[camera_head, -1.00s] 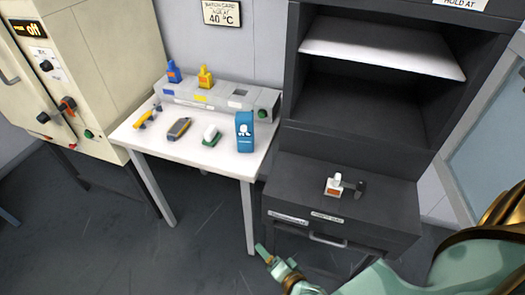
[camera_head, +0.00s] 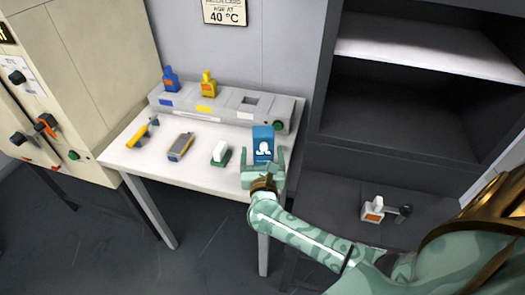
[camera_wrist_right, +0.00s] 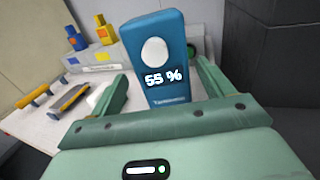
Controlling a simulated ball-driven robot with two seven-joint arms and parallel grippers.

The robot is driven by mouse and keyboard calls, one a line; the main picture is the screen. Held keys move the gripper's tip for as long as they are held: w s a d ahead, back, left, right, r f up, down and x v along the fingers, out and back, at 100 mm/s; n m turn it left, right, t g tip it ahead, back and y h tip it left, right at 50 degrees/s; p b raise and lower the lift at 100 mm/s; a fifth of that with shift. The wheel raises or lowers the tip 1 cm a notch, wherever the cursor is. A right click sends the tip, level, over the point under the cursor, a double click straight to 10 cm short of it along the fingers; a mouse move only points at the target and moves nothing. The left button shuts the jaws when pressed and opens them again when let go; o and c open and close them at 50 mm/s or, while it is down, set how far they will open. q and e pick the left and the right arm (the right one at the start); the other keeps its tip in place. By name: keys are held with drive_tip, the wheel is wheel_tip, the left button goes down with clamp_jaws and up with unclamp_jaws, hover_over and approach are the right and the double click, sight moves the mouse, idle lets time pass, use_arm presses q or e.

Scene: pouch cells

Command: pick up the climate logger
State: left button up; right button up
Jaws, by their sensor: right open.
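The climate logger appears to be the blue upright device (camera_head: 263,138) at the right front of the white table. In the right wrist view the blue device (camera_wrist_right: 155,50) stands close ahead, with a white oval and a "55 %" reading on its face. My right gripper (camera_head: 263,163) is open just in front of the device. In the right wrist view its fingers (camera_wrist_right: 163,82) show on either side of the device's lower part. I cannot tell whether they touch it. The device's base is hidden by the gripper. My left gripper is not in view.
On the white table (camera_head: 190,185) lie a yellow-handled tool (camera_head: 142,134), a grey-orange meter (camera_head: 181,146) and a white block on a green base (camera_head: 220,153). A dark cabinet (camera_head: 335,190) stands right.

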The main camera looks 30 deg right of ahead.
drive_tip(key=b+x, duration=0.1)
drive_tip(key=x, duration=0.4)
drive_tip(key=shift+d+f, duration=0.1)
drive_tip(key=shift+d, duration=0.1)
drive_tip(key=c, duration=1.1)
drive_tip(key=shift+c, duration=0.2)
